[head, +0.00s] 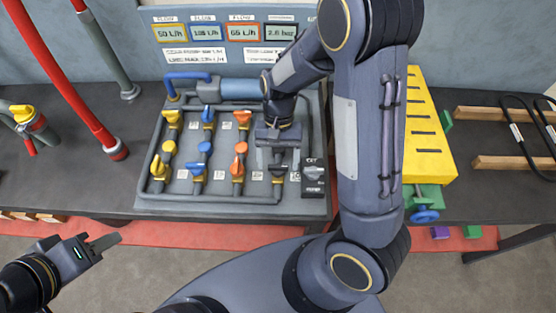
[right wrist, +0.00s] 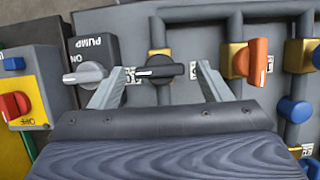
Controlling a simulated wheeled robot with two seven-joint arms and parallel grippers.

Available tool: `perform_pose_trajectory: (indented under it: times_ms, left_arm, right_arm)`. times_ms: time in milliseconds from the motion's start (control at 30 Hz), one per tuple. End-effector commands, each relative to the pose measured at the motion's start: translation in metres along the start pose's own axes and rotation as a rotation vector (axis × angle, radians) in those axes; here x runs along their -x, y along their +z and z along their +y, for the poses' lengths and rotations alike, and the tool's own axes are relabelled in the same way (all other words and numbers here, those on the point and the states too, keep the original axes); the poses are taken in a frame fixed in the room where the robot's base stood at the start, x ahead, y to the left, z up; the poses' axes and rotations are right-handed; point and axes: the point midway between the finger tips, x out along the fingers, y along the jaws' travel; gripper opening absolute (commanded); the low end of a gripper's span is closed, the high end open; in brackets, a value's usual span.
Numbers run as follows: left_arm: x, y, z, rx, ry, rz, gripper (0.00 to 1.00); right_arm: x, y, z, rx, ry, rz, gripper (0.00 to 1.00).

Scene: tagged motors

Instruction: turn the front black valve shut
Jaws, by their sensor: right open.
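The front black valve (head: 279,171) is at the front right of the grey valve panel (head: 225,187). In the right wrist view its black handle (right wrist: 160,71) lies crosswise to its pipe, with a white line towards one end. My right gripper (head: 278,160) is open above it. In the right wrist view the two fingertips (right wrist: 160,76) stand on either side of the handle, with a gap at each end; I cannot tell their exact height. The rear black valve is hidden behind my right arm. My left gripper (head: 102,243) is in front of the bench, away from the panel; its opening is unclear.
The pump switch box (head: 313,180) with its grey knob (right wrist: 84,73) is close beside the black valve. The front orange valve (head: 238,168) is on the other side. A yellow slotted block (head: 423,135) stands to the right. Gauges (head: 205,32) are on the back wall.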

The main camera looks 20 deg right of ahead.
Motion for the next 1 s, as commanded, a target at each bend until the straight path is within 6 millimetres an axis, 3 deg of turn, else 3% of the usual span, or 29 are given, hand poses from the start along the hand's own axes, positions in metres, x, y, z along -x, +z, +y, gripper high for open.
perform_pose_trajectory:
  times_ms: [200, 400, 1000]
  left_arm:
    - [-0.002, 0.001, -0.001, 0.0, 0.0, 0.0, 0.36]
    - [-0.003, 0.002, -0.002, 0.0, 0.0, 0.0, 0.36]
    - [-0.003, 0.002, -0.002, 0.0, 0.0, 0.0, 0.36]
  right_arm:
    - [0.038, -0.001, -0.001, 0.0, -0.004, 0.006, 0.71]
    - [0.064, -0.001, 0.0, -0.001, -0.004, 0.004, 0.71]
    - [0.07, 0.0, 0.0, -0.001, -0.001, 0.002, 0.71]
